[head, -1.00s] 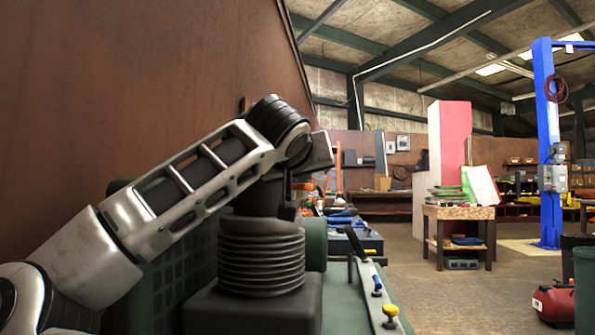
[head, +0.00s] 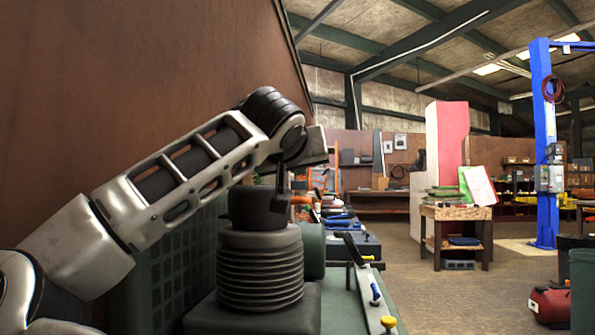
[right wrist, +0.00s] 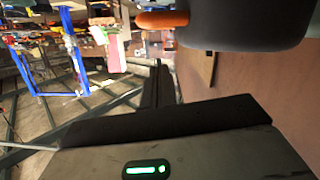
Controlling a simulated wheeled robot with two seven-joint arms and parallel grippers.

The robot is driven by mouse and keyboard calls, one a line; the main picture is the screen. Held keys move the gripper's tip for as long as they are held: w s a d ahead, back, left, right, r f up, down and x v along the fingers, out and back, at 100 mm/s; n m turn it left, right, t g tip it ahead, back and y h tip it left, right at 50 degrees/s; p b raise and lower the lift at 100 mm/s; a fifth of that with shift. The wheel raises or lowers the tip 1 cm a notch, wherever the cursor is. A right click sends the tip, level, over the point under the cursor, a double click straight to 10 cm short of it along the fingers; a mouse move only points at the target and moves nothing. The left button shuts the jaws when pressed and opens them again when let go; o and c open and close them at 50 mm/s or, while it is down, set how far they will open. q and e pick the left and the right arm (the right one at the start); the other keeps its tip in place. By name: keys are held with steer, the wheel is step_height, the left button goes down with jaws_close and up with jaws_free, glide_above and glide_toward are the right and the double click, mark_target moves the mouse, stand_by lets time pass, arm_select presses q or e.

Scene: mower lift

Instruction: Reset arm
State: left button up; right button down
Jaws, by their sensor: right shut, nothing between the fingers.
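A grey-white and black arm of mine (head: 190,165) reaches from the lower left up to the middle of the head view. It bends at a black joint beside the brown wall. Its dark end part stands above a ribbed dark column, and I cannot make out fingertips there. In the right wrist view, the dark bar of my right gripper (right wrist: 170,122) lies across the lower part, shut with nothing held, above a grey housing with a green light. My left gripper is not visible.
A brown wall (head: 130,80) rises close on the left. A wooden table (head: 457,215), a blue lift post (head: 545,140) and a red tank (head: 550,303) stand right. Floor between is clear.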

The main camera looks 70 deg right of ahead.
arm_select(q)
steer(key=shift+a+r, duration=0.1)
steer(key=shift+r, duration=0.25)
arm_select(e)
steer(key=v, duration=1)
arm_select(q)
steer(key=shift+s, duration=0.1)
